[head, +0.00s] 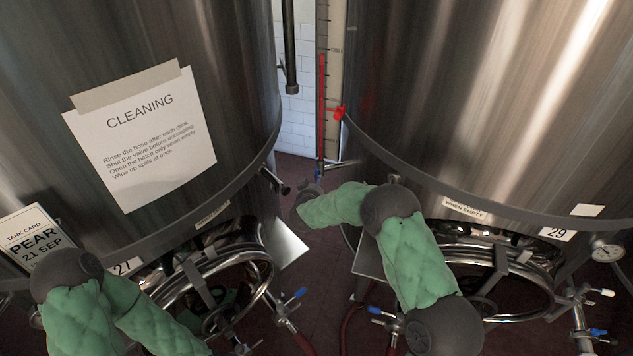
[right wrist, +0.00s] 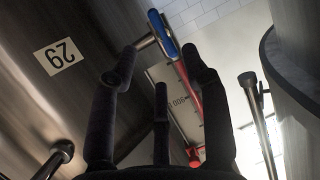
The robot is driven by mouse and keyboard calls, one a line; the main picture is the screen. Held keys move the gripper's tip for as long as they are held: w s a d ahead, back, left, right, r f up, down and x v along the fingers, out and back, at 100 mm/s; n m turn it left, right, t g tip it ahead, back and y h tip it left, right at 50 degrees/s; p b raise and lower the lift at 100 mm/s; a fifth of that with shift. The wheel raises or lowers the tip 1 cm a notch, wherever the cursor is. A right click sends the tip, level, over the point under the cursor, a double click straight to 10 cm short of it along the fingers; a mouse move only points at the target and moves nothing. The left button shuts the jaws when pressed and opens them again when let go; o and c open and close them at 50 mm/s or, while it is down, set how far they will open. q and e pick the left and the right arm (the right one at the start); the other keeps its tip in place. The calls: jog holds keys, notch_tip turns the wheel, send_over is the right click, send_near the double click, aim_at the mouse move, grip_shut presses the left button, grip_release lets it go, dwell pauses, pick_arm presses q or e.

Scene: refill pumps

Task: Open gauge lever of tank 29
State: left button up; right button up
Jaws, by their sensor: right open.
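Tank 29 (head: 480,110) is the steel tank on the right, with its 29 label (head: 556,233) low on the front; the label also shows in the right wrist view (right wrist: 58,56). Its gauge (head: 322,110), a tall scale with a red column, stands at the tank's left side. The blue gauge lever (head: 318,172) is at the gauge's foot. In the right wrist view the blue lever (right wrist: 163,34) runs roughly in line with the scale, beside a metal fitting. My right gripper (head: 309,192) is open and empty, just short of the lever. My left gripper is out of view.
A red pointer (head: 339,112) sits on the gauge. Blue-handled valves (head: 293,299) and hatches are below. A dark vertical pipe (head: 290,50) hangs behind the gap between tanks.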

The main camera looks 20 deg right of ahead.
jog(key=shift+v, duration=2.15)
jog(key=shift+f, duration=0.15)
